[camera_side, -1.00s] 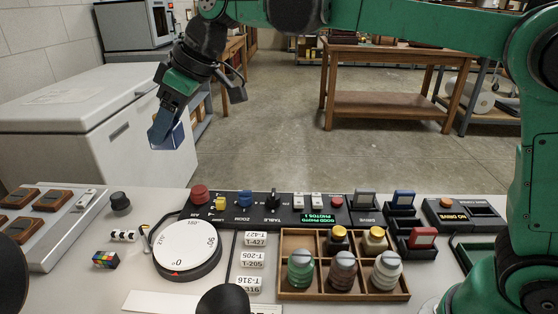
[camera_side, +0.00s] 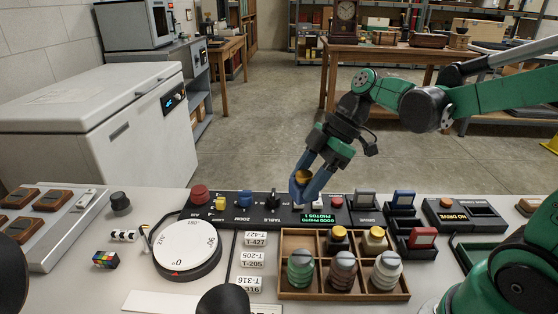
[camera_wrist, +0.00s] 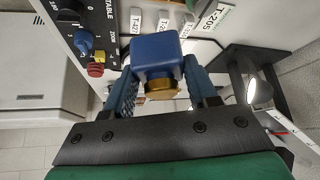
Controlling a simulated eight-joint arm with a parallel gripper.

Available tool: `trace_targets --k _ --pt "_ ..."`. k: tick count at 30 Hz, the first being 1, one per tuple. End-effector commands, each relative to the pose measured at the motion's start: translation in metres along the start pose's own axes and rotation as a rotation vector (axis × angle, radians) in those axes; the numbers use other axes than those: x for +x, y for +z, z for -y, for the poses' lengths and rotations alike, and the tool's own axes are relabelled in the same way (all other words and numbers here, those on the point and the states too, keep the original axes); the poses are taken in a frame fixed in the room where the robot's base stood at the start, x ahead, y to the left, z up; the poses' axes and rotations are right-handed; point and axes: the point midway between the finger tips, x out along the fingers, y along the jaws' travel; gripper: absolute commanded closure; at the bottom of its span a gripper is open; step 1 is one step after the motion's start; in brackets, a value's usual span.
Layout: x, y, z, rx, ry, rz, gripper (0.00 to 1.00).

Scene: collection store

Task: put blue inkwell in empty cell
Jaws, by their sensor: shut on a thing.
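My gripper (camera_side: 304,190) is shut on the blue inkwell, whose gold cap (camera_side: 302,177) shows between the blue fingers. In the wrist view the inkwell's square blue body (camera_wrist: 155,50) points away from my palm and its cap lies between the fingers. It is held in the air above the back of the control strip, behind and above the wooden tray (camera_side: 345,295). The tray's back left cell (camera_side: 297,242) looks empty. The back middle and back right cells hold gold-capped inkwells (camera_side: 338,240) (camera_side: 375,240). The front cells hold green (camera_side: 300,270), brown (camera_side: 343,272) and white jars (camera_side: 386,271).
The control strip (camera_side: 258,207) with knobs and buttons runs behind the tray. A round white turntable (camera_side: 186,246) and label cards (camera_side: 250,258) lie left of it.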

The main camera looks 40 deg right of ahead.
Motion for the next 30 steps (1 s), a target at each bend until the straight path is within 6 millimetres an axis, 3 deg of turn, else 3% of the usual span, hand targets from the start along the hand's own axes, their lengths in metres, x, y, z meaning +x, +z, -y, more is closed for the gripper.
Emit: trace_targets --k 12,30 --pt "0.061 0.039 -0.001 0.001 0.0 0.0 1.0" --pt "0.102 0.065 0.0 0.001 0.001 0.0 1.0"
